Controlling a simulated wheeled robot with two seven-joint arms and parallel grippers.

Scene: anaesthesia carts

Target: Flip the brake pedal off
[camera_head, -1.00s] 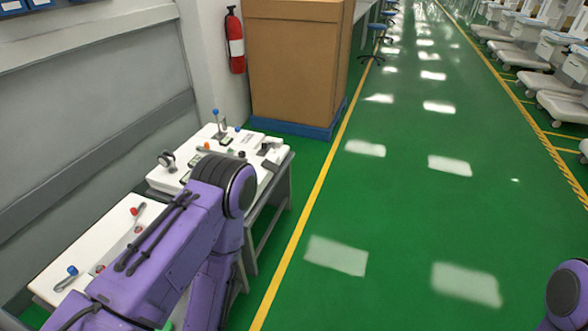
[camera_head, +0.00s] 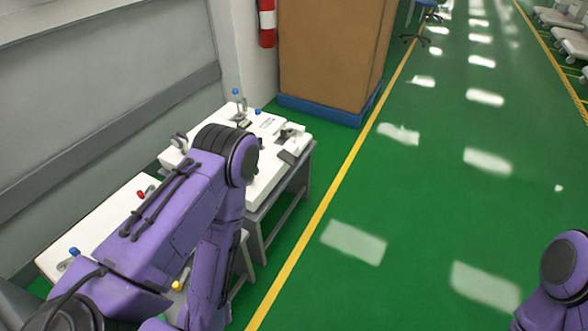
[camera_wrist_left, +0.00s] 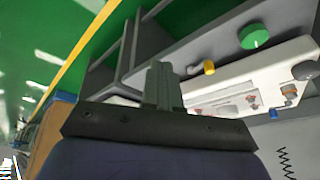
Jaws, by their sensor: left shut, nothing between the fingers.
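My left gripper (camera_wrist_left: 163,85) shows in the left wrist view with its fingers together and nothing between them. It is beside the front side of a bench, close to a yellow knob (camera_wrist_left: 209,68) and a green round knob (camera_wrist_left: 254,36). In the head view my left arm hides this gripper. A dark flat piece (camera_head: 288,157) sits at the right edge of the far white board; I cannot tell whether it is the brake pedal. No part is clearly recognisable as the pedal. My right gripper is out of view; only part of the right arm shows.
White boards with small levers and knobs lie on the benches, including a blue-topped lever (camera_head: 236,94) and a red knob (camera_head: 141,194). A large brown box (camera_head: 330,55) stands behind on a blue base. The green floor (camera_head: 430,200) to the right is clear.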

